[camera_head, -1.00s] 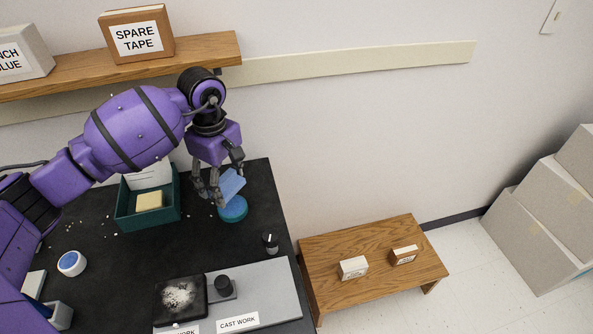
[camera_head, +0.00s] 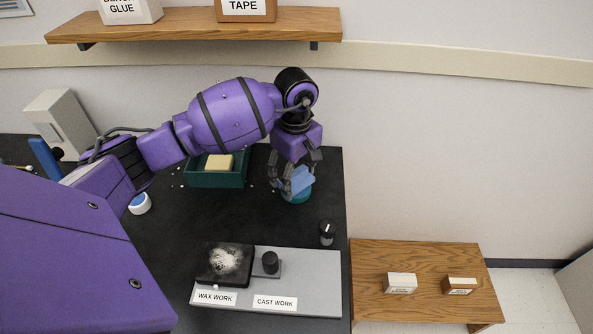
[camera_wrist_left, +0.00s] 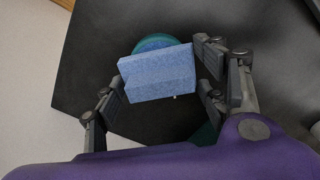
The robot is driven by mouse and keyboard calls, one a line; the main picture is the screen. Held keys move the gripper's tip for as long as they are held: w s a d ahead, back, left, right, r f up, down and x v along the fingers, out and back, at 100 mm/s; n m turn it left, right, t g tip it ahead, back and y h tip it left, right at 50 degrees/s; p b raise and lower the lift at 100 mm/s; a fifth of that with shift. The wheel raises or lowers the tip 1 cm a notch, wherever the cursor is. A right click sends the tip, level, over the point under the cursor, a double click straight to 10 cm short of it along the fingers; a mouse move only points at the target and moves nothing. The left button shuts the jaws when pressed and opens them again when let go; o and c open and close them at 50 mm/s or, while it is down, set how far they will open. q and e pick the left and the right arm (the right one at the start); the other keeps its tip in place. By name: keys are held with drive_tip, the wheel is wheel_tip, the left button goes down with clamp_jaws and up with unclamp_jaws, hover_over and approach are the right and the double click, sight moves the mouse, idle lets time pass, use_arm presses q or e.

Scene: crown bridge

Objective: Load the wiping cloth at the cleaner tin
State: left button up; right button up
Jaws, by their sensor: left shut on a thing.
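The light blue wiping cloth (camera_head: 299,181) is a folded block held by my left gripper (camera_head: 291,186). The gripper's fingers are shut on it. In the left wrist view the cloth (camera_wrist_left: 158,74) lies between the finger pads (camera_wrist_left: 164,82), slightly tilted. The round teal cleaner tin (camera_head: 298,197) stands on the black bench directly below the cloth. In the left wrist view the tin's rim (camera_wrist_left: 154,41) shows behind the cloth, which hides most of it. I cannot tell whether cloth and tin touch. My right gripper is not in view.
A green box (camera_head: 215,180) with a yellow block (camera_head: 219,162) is left of the tin. A black knob (camera_head: 327,233) sits near the bench's right edge. A grey plate (camera_head: 320,280) with a dark powdery pad (camera_head: 226,263) is in front. A low wooden table (camera_head: 425,265) stands at right.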

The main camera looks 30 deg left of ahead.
sight(296, 172)
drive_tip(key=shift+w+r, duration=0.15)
use_arm(q)
drive_tip(key=shift+f+b, duration=0.4)
drive_tip(key=shift+f, duration=0.15)
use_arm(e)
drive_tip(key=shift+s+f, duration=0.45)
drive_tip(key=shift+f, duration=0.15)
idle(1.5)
use_arm(q)
drive_tip(key=shift+r, duration=0.1)
drive_tip(key=shift+r+p, duration=1.4)
drive_tip(key=shift+r, duration=2.05)
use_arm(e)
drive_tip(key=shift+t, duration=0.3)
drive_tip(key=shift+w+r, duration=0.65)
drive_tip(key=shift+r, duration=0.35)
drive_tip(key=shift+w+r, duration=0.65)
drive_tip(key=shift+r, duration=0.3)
